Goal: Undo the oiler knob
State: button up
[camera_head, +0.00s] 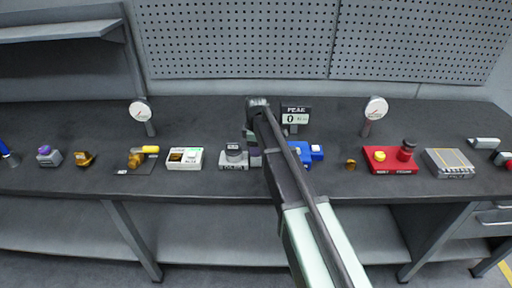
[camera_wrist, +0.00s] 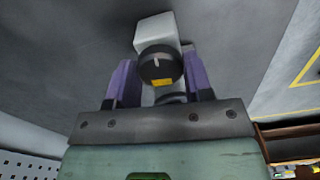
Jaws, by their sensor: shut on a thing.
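In the wrist view, a round black knob (camera_wrist: 160,66) with a white pointer mark and a yellow patch sits on a pale grey block (camera_wrist: 155,31). The purple fingers of my gripper (camera_wrist: 161,82) are shut on the knob, one on each side. A second dark round part (camera_wrist: 171,98) shows partly below it, near the palm. In the head view, my arm hides most of the gripper and whatever it holds. A grey unit with a dark round top (camera_head: 234,153) stands just left of the arm; its label is too small to read surely.
A white box (camera_head: 184,158) and a yellow-handled part (camera_head: 143,156) stand to the left. A red box (camera_head: 388,160) with knobs is further right. Gauges (camera_head: 140,111) and (camera_head: 376,108) stand at the back.

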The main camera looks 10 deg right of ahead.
dwell(0.4)
jog(key=o, duration=0.9)
notch_tip(320, 180, up, 11)
jog(key=p, duration=1)
jog(key=shift+f+p, duration=0.1)
jog(key=shift+p, duration=0.3)
